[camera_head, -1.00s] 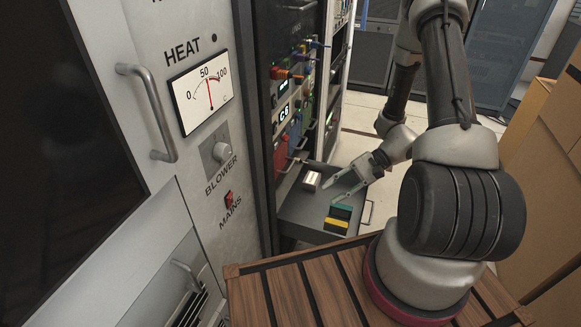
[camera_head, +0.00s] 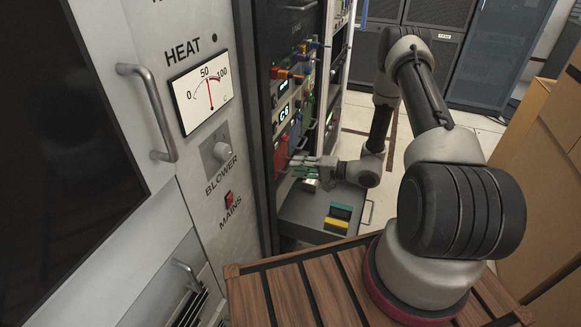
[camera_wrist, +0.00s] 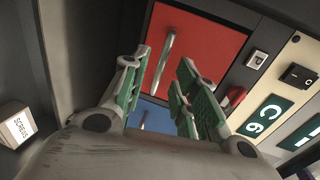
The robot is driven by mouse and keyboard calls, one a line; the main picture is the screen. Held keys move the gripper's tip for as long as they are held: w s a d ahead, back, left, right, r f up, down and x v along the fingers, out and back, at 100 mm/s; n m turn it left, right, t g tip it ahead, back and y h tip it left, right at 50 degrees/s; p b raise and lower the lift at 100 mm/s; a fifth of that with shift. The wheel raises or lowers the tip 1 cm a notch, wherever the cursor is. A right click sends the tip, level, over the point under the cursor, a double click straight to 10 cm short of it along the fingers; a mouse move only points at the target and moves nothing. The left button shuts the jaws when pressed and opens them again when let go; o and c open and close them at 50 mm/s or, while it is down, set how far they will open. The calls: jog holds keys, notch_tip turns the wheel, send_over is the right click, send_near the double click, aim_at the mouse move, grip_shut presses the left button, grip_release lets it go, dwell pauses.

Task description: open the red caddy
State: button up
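The red caddy (camera_wrist: 205,40) is a flat red front in the rack with a light bar handle (camera_wrist: 160,62) near its left side. In the head view the red front (camera_head: 281,155) shows low in the rack, partly in shadow. My gripper (camera_wrist: 164,72) is open with green-padded fingers, and the handle appears between the fingertips in the wrist view. I cannot tell whether the fingers touch it. In the head view my gripper (camera_head: 303,167) reaches left to the rack face, over the grey shelf.
A blue front (camera_wrist: 150,117) is beside the red one. A white box marked SCREWS (camera_wrist: 17,125) sits on the grey shelf (camera_head: 300,212), with a green block (camera_head: 341,210) and a yellow block (camera_head: 336,225). Switches and a green C6 display (camera_wrist: 265,117) flank the red front.

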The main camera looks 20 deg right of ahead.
jog(key=shift+x, duration=1.75)
grip_shut()
jog(key=shift+d, duration=0.1)
